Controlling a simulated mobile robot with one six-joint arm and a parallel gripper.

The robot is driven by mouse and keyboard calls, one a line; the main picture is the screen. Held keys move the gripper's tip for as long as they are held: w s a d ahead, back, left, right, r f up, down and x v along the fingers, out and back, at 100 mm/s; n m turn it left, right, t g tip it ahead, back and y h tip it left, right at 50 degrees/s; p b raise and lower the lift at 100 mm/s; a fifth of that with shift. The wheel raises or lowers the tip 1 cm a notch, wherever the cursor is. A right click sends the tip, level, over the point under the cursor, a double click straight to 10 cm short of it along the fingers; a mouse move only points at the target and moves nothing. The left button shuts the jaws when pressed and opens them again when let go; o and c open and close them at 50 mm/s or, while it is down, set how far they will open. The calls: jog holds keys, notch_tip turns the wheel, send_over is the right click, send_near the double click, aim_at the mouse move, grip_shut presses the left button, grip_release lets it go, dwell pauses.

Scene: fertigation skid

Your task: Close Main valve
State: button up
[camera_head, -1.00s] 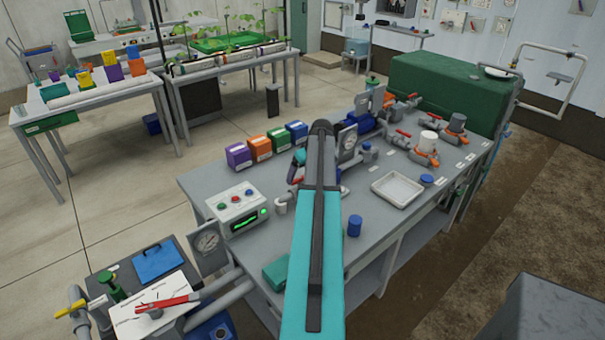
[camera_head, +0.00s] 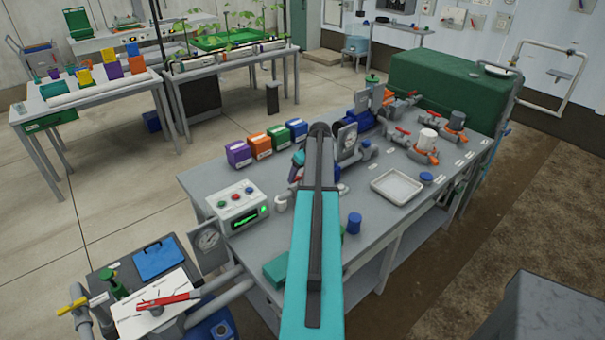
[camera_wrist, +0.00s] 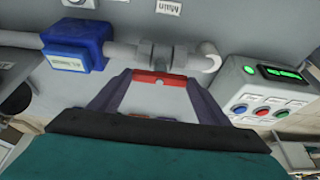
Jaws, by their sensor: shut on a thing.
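In the wrist view a red valve handle (camera_wrist: 152,77) lies across the gap between the fingers of my gripper (camera_wrist: 158,82), which is shut on it. The handle is beside a grey valve body (camera_wrist: 152,52) on a light grey pipe. An upside-down label reading "Main" (camera_wrist: 169,6) is on the bench top beyond the pipe. In the head view my teal and black arm hides most of the gripper and the Main valve, so the handle's angle to the pipe is hard to judge there.
A control box (camera_head: 237,204) with coloured buttons and a green display stands close beside the gripper. A blue block (camera_wrist: 76,55) sits on the pipe. A white tray (camera_head: 397,186) and a blue cap (camera_head: 354,223) are to the right of the arm on the bench.

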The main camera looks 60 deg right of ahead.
jog(key=shift+m+b, duration=0.45)
jog(key=shift+m, duration=0.05)
jog(key=shift+a+m+g+h+b, duration=0.25)
jog(key=shift+m+h+b, duration=0.35)
jog(key=shift+m+b, duration=0.45)
jog(key=m, duration=0.1)
jog(key=m+g+h+b, duration=0.1)
jog(key=m, duration=0.1)
jog(key=m+b, duration=0.1)
jog(key=m, duration=0.1)
jog(key=shift+w+g, duration=0.25)
jog(key=shift+w, duration=0.05)
jog(key=m, duration=0.1)
jog(key=m+g+b, duration=0.1)
jog(key=m, duration=0.1)
jog(key=m+g+h+b, duration=0.1)
jog(key=m, duration=0.1)
jog(key=shift+w, duration=0.3)
jog(key=m+g+b, duration=0.1)
jog(key=m+b, duration=0.1)
jog(key=m, duration=0.1)
jog(key=shift+w+m, duration=0.15)
jog(key=shift+m, duration=0.1)
jog(key=shift+r+m+g, duration=0.1)
jog(key=shift+m+g, duration=0.3)
jog(key=shift+m, duration=0.4)
